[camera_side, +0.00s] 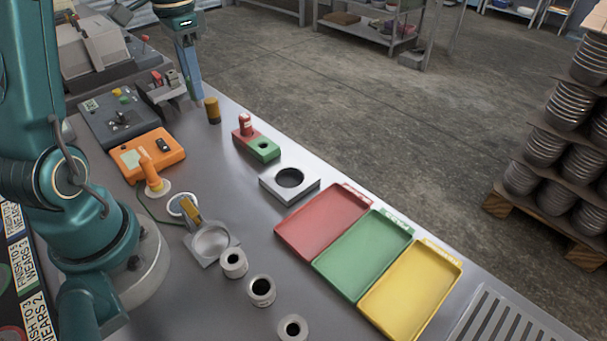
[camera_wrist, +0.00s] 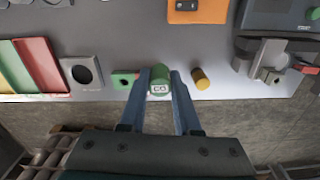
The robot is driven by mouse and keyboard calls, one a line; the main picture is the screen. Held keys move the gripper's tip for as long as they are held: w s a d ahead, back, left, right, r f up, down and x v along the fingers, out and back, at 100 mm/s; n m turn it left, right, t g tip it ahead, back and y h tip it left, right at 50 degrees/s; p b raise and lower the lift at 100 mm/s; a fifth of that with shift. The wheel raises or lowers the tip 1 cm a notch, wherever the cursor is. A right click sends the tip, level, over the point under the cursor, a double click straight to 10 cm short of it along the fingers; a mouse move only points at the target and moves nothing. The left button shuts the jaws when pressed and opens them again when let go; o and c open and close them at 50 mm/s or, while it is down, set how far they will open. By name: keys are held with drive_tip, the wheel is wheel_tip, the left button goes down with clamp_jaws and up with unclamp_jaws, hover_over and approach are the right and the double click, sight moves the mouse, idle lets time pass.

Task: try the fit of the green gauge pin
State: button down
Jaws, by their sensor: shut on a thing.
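My gripper (camera_wrist: 163,84) is shut on the green gauge pin (camera_wrist: 159,80), whose marked end faces the wrist camera between the two fingers. In the side view my gripper (camera_side: 195,94) is at the top left, near the table's far edge, and the pin cannot be made out there. A red and green block (camera_side: 264,149) stands to the right of it, apart from it. A red pin (camera_side: 245,124) stands upright in the red half. The green half has an open hole and also shows in the wrist view (camera_wrist: 117,80), left of the fingers.
An ochre cylinder (camera_side: 212,111) stands close to my gripper. A square plate with a bore (camera_side: 306,184) lies beyond the block. Red (camera_side: 338,192), green (camera_side: 379,224) and yellow (camera_side: 446,259) trays follow. Three metal rings (camera_side: 262,288) stand in front. An orange unit (camera_side: 128,161) is left.

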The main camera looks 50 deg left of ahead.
drive_tip(key=s+d+f+m, duration=0.15)
drive_tip(key=d+m, duration=0.35)
drive_tip(key=d, duration=0.8)
drive_tip(key=s+d+f+m, duration=0.1)
drive_tip(key=s+d+m, duration=0.25)
drive_tip(key=d, duration=0.95)
drive_tip(key=shift+s+d+f+m, duration=0.8)
drive_tip(key=shift+s+d+m, duration=0.1)
drive_tip(key=shift+s+d, duration=0.15)
drive_tip(key=shift+s+d+f+m, duration=0.75)
drive_tip(key=shift+s+d+m, duration=0.25)
drive_tip(key=shift+s, duration=0.1)
drive_tip(key=shift+s+d+f+m, duration=0.8)
drive_tip(key=shift+s+d+m, duration=0.05)
drive_tip(key=shift+s+d, duration=0.2)
drive_tip(key=shift+a+f, duration=0.1)
drive_tip(key=shift+f, duration=1.25)
drive_tip(key=shift+r, duration=0.1)
drive_tip(key=shift+r, duration=2.45)
